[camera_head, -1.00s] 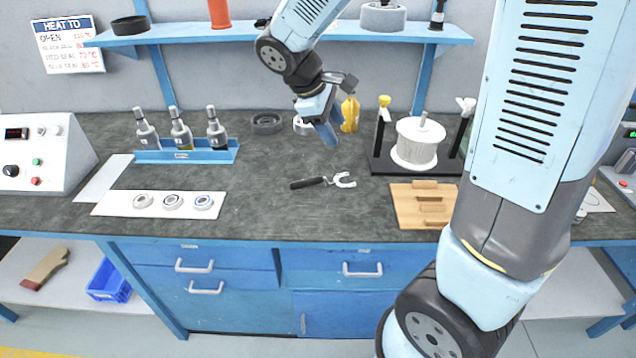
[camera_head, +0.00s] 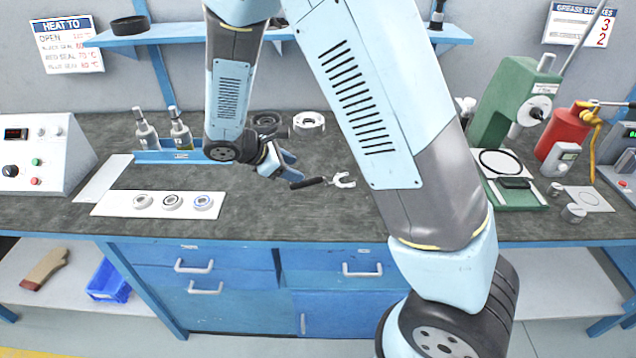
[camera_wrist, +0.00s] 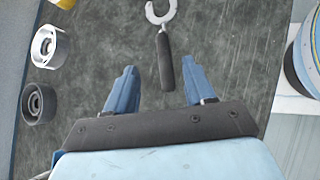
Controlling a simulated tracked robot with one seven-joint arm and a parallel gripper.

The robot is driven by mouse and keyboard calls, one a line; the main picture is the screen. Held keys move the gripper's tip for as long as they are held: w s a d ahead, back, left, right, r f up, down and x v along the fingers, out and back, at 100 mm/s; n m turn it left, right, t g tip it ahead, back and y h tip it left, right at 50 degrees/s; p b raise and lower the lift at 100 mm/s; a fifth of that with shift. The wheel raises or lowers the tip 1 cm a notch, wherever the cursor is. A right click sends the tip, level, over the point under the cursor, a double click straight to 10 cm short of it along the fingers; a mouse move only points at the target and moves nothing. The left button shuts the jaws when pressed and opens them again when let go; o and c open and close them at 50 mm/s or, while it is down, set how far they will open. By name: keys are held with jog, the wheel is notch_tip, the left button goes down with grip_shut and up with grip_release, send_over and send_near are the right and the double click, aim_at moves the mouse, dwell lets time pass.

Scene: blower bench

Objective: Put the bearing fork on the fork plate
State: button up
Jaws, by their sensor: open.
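The bearing fork (camera_head: 308,183), with a black handle and a pale two-pronged head, lies on the dark bench top, prongs to the right. In the wrist view the fork (camera_wrist: 166,62) lies ahead, handle end toward me. My gripper (camera_head: 284,172) is open and empty, close to the handle end in the head view. In the wrist view my gripper (camera_wrist: 158,72) has its fingers apart on either side of the handle's line; I cannot tell the height gap. No thing in view is clearly the fork plate; my arm hides part of the bench's right side.
A white strip (camera_head: 110,207) with three bearings lies at the left front. A blue bottle rack (camera_head: 155,157) stands behind it, partly hidden by my arm. Two rings (camera_head: 309,123) sit at the back. A green press (camera_head: 505,110) stands at the right.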

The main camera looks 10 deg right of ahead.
aim_at(314, 178)
jog(key=x, duration=1)
jog(key=shift+a, duration=0.1)
grip_shut()
dwell(0.3)
